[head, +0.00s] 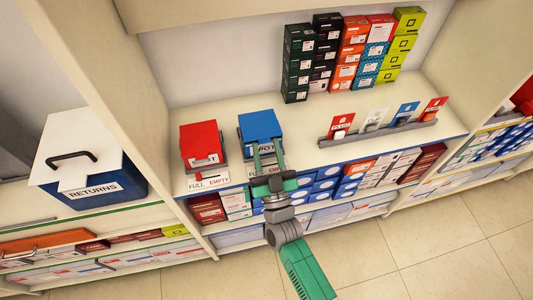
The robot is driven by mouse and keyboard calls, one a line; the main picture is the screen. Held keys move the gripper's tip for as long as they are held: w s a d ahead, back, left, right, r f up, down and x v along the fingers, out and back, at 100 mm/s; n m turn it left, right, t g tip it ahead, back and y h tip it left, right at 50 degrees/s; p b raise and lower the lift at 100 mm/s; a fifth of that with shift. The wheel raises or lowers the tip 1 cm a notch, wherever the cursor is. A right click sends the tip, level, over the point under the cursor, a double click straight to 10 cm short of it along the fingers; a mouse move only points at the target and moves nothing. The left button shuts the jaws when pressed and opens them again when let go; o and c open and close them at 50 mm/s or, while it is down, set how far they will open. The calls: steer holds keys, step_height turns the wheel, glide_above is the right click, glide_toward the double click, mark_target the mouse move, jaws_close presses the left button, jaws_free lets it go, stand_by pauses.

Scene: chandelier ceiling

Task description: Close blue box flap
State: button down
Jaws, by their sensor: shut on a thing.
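The blue box (260,125) stands on the white shelf, left of centre, with its blue top facing up and a white lettered label (268,149) on its front, partly covered by my gripper. My gripper (265,158) reaches in from the front with its grey fingers at the front of the blue box. It is shut on part of the box, which looks like its flap. The exact contact and the flap's angle are too small and covered to tell.
A similar red box (200,141) stands close to the left, with a FULL/EMPTY strip (208,182) before it. A card rack (378,133) is to the right, and stacked cartons (299,62) stand behind. A white-lidded RETURNS bin (95,190) is at far left.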

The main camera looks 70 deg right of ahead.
steer(key=shift+f+b, duration=0.35)
steer(key=shift+f, duration=0.85)
steer(key=c, duration=1.3)
jaws_free()
steer(key=o, duration=0.4)
steer(key=shift+w+d, duration=0.1)
steer(key=shift+d, duration=0.05)
steer(key=shift+c, duration=0.2)
steer(key=shift+r, duration=0.2)
steer(key=p+v, duration=0.1)
steer(key=v, duration=0.7)
steer(key=shift+r, duration=0.1)
